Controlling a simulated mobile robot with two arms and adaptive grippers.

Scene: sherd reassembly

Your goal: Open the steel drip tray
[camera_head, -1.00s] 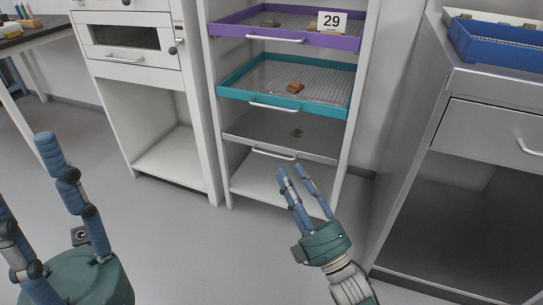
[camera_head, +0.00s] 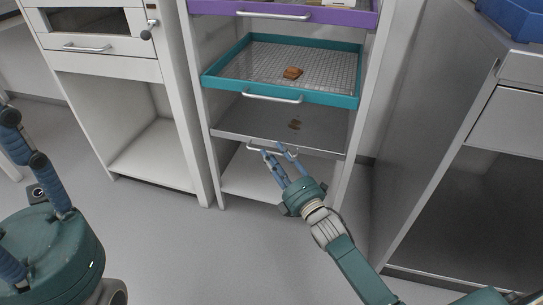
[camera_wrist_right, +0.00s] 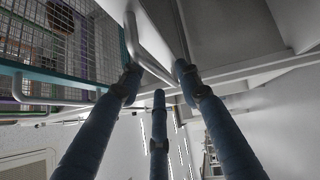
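The steel drip tray (camera_head: 240,121) is a flat grey shelf-like tray below the teal tray in the white rack, pushed in. That gripper's fingers are spread, with the tips at the handle. In the right wrist view a metal bar handle (camera_wrist_right: 147,57) runs between the open fingers; I cannot tell whether they touch it. My left gripper (camera_head: 30,165) is at the left edge, empty, with its fingers apart and partly cut off.
The teal tray (camera_head: 225,79) with a brown sherd (camera_head: 292,73) sits directly above, its own handle (camera_head: 272,96) close by. A purple tray (camera_head: 225,8) is higher. A white cabinet (camera_head: 100,68) stands left and a steel cabinet (camera_head: 425,130) right. The floor in front is clear.

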